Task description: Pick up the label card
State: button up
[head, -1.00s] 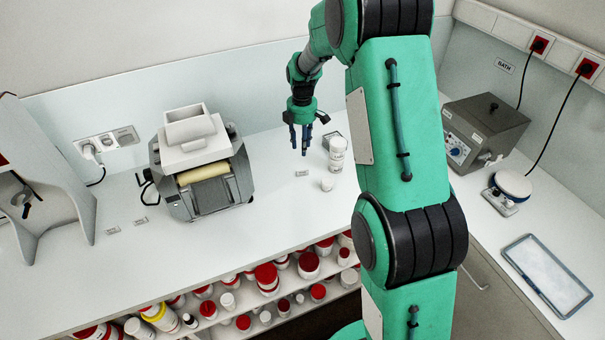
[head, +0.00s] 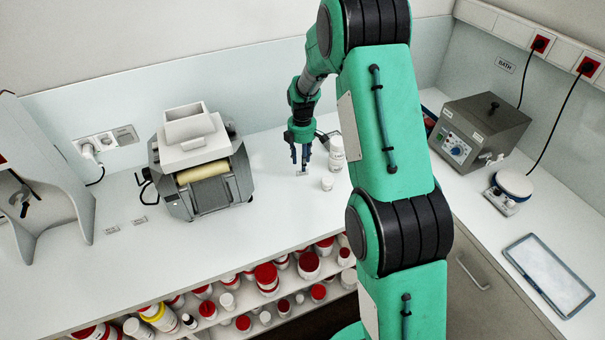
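A small pale label card (head: 302,174) with dark print lies on the white counter, partly hidden by my gripper. My gripper (head: 300,164) points down directly over this card, with its fingertips close to it. The fingers look apart, with a gap between them. Whether the fingertips touch the card or the counter is too small to tell. Two more small cards lie on the counter at left, one nearer (head: 112,230) and one a little farther right (head: 139,221).
A white bottle (head: 337,153) and a small white jar (head: 327,183) stand just right of my gripper. A grey mill (head: 205,175) stands to the left. The counter's front edge is close, above shelves of jars. Counter between mill and gripper is clear.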

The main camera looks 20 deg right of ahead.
aim_at(302, 175)
jog(key=shift+f, duration=0.15)
jog(key=shift+f+b, duration=0.35)
jog(key=shift+f, duration=2.15)
grip_shut()
